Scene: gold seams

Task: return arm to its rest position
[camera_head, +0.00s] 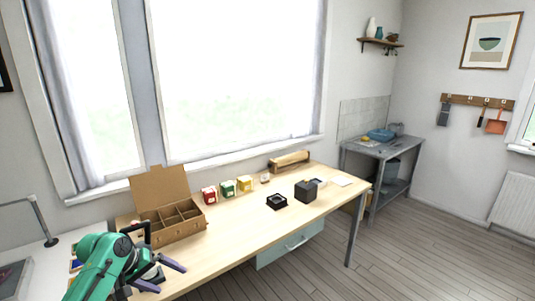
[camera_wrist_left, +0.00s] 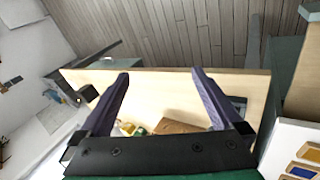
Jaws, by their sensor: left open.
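My left arm, with green links, comes in at the lower left of the head view. Its gripper (camera_head: 172,280) is over the near left end of the wooden table (camera_head: 235,242). In the left wrist view the two dark purple fingers (camera_wrist_left: 161,74) stand wide apart with nothing between them. The table's edge and the floor show beyond the fingertips. My right gripper is in neither view.
A divided cardboard box (camera_head: 180,228) with its lid up stands just behind the gripper. Red (camera_head: 209,195), green (camera_head: 228,188) and yellow (camera_head: 245,183) containers stand farther back. A dark block (camera_head: 306,191) sits at the right. The table's front middle is clear.

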